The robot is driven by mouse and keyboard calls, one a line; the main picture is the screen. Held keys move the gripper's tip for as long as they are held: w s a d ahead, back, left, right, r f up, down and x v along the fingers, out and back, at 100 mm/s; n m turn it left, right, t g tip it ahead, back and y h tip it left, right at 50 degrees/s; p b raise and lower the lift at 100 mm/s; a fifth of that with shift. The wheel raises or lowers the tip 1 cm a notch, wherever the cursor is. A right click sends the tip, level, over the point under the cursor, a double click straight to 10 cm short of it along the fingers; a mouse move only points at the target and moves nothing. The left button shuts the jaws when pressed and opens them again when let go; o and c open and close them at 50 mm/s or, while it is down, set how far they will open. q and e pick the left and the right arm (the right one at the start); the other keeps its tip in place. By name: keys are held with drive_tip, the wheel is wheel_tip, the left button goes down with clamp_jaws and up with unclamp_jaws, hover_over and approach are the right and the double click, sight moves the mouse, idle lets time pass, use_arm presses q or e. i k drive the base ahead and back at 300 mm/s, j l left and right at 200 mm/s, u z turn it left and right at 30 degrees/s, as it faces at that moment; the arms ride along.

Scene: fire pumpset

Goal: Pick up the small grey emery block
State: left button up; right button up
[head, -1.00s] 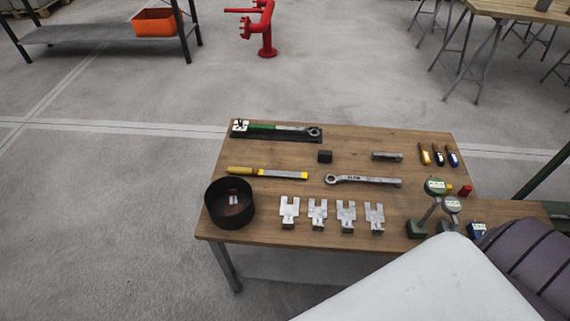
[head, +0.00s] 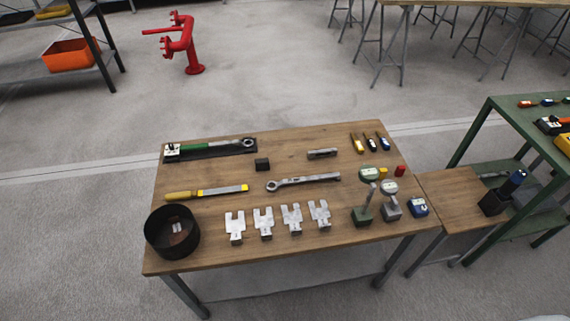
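The small emery block (head: 262,164) shows in the head view as a dark grey cube. It lies on the wooden table (head: 210,257), below the right part of the green-handled torque wrench and left of a short metal cylinder. It stands apart from the tools around it. Neither of my grippers is in view.
Around the block are the green-handled wrench (head: 205,148), a yellow-handled file (head: 205,193), a ring spanner (head: 303,182) and the metal cylinder (head: 322,154). Slotted shims (head: 264,223), a black round bin (head: 172,232) and dial gauges (head: 366,195) line the front. A green bench (head: 480,135) stands at right.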

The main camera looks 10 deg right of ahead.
sight(261, 164)
drive_tip(key=z, duration=3.55)
drive_tip(key=u, duration=3.45)
drive_tip(key=j+z, duration=0.15)
drive_tip(key=z, duration=0.2)
drive_tip(key=i+j+z, duration=0.1)
drive_tip(key=z, duration=0.2)
drive_tip(key=j+z, duration=0.35)
drive_tip(key=l, duration=0.1)
